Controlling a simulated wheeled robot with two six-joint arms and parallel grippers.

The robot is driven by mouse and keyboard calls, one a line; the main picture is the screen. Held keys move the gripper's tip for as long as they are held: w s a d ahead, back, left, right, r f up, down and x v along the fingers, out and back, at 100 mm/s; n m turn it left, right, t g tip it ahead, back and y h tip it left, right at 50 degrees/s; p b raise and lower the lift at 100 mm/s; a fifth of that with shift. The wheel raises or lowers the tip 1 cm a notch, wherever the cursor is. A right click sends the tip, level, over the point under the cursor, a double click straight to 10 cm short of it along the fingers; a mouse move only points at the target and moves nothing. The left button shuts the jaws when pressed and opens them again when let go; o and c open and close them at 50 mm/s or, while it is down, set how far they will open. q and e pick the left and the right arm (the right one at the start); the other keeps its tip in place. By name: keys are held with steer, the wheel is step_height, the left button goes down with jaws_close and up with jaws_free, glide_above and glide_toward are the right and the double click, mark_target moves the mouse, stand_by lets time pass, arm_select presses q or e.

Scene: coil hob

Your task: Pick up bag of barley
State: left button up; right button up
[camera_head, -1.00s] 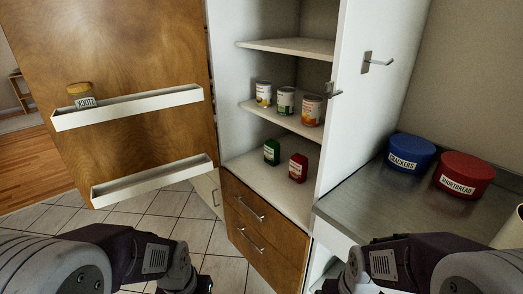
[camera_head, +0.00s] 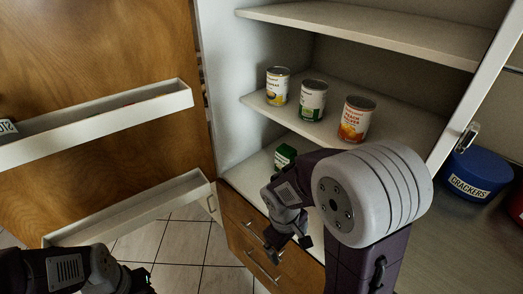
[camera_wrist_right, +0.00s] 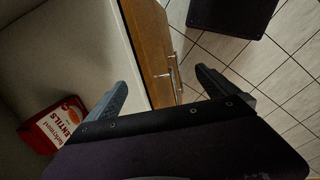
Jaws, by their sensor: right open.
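A small green bag (camera_head: 285,155) stands on the lower shelf of the open cupboard, partly hidden behind my right arm in the head view. Its label is too small to read, so I cannot tell whether it is the barley. A red bag labelled lentils (camera_wrist_right: 55,126) shows at the left of the right wrist view; my arm hides it in the head view. My right gripper (camera_head: 287,240) is open and empty, in front of the cupboard near the drawers. In the right wrist view its fingers are spread apart (camera_wrist_right: 162,88). My left gripper (camera_head: 142,279) is low at the left, its fingers unclear.
Three cans, yellow (camera_head: 277,86), green-labelled (camera_head: 312,101) and peach (camera_head: 356,120), stand on the shelf above. The open door with its racks (camera_head: 110,115) is at the left. Wooden drawers (camera_head: 243,225) lie below the cupboard. A blue crackers tin (camera_head: 478,172) stands on the counter at the right.

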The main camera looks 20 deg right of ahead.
steer(key=w+d+r+n+t+h+p, duration=0.2)
steer(key=w+d+r+n+h+p, duration=0.35)
steer(key=w+d+n, duration=0.65)
steer(key=n+t+h+p, duration=0.35)
steer(key=n+t, duration=0.25)
steer(key=n, duration=0.3)
glide_toward(282, 162)
steer(key=b+x, duration=0.1)
steer(key=x, duration=0.3)
steer(key=shift+g, duration=0.3)
steer(key=x, duration=0.8)
steer(key=shift+w+d+f, duration=0.1)
steer(key=shift+w+f, duration=0.05)
steer(key=shift+w, duration=0.15)
steer(key=shift+c, duration=0.6)
steer(key=shift+s, duration=0.1)
steer(key=c, duration=0.5)
arm_select(q)
step_height(282, 162, up, 9)
steer(key=shift+s, duration=0.15)
arm_select(e)
steer(key=c, duration=1.5)
